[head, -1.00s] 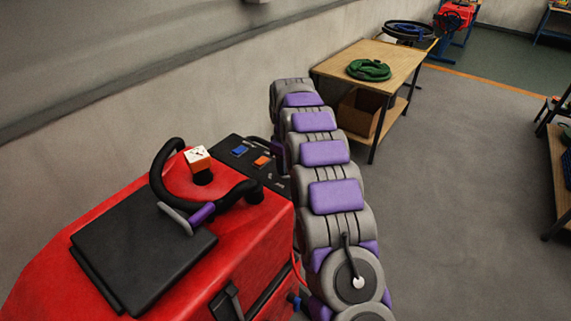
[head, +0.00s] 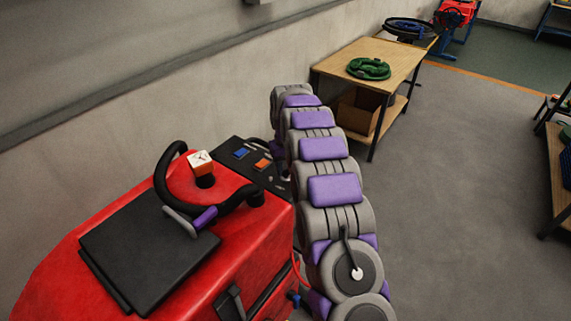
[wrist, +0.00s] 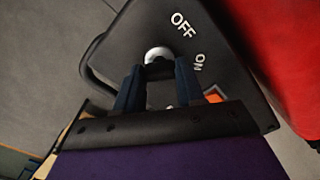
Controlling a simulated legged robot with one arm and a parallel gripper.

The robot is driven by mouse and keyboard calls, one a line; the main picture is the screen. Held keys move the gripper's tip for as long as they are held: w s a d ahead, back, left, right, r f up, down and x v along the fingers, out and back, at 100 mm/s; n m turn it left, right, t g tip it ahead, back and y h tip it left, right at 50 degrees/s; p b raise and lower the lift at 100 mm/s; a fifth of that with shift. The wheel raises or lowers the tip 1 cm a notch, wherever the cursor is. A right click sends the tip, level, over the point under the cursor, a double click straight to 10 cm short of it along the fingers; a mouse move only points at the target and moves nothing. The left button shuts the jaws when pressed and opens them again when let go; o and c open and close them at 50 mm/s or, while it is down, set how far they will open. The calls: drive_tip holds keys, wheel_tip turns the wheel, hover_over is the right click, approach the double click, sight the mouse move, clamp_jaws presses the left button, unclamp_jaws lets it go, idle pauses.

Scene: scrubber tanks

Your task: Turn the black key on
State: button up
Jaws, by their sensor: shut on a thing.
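The black control panel (wrist: 165,22) of a red scrubber machine (head: 130,220) fills the middle of the wrist view. It carries white OFF and ON labels beside a round silver key switch (wrist: 157,53). My gripper (wrist: 158,70) has its two dark fingertips at this switch, shut on the black key. The key itself is mostly hidden between the fingertips, so its exact angle cannot be told. In the head view the panel (head: 240,152) shows at the machine's far end, but my arm hides the key and gripper.
An orange switch (wrist: 213,95) lies beside the right finger; a blue switch (head: 241,152) is also on the panel. A black handle loop (head: 168,170) rises from the machine. A wooden table (head: 385,66) with a green wheel (head: 368,69) stands beyond.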

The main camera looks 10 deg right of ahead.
drive_tip(key=m+p, duration=0.1)
drive_tip(key=m, duration=0.3)
drive_tip(key=shift+m, duration=0.4)
idle(0.4)
drive_tip(key=o, duration=1)
drive_tip(key=shift+o, duration=0.2)
wheel_tip(320, 180, up, 17)
drive_tip(key=p, duration=0.1)
drive_tip(key=shift+r+p, duration=0.15)
drive_tip(key=shift+p, duration=0.2)
drive_tip(key=shift+w+a, duration=0.1)
